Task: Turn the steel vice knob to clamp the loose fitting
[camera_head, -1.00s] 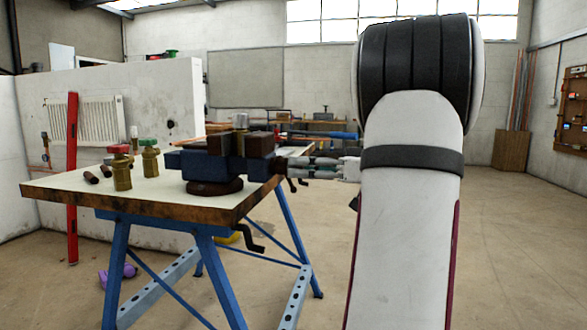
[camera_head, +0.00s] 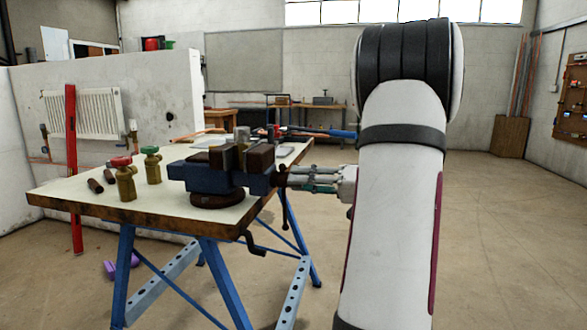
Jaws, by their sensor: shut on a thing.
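The blue vice (camera_head: 212,178) with dark jaws stands on a round base on the workbench. A brass-coloured fitting (camera_head: 242,137) shows upright between its jaws; I cannot tell how tightly it sits. My gripper (camera_head: 288,180) reaches in from the right and is shut at the right end of the vice, around the steel knob. The fingers hide the knob almost wholly. A dark handle bar (camera_head: 284,212) hangs below the fingertips.
The workbench (camera_head: 75,198) carries a red-topped valve (camera_head: 124,180), a green-topped valve (camera_head: 152,165) and short dark pipe pieces (camera_head: 96,186). A blue-handled tool (camera_head: 335,134) lies behind the vice. My arm blocks the right middle; open floor lies beyond.

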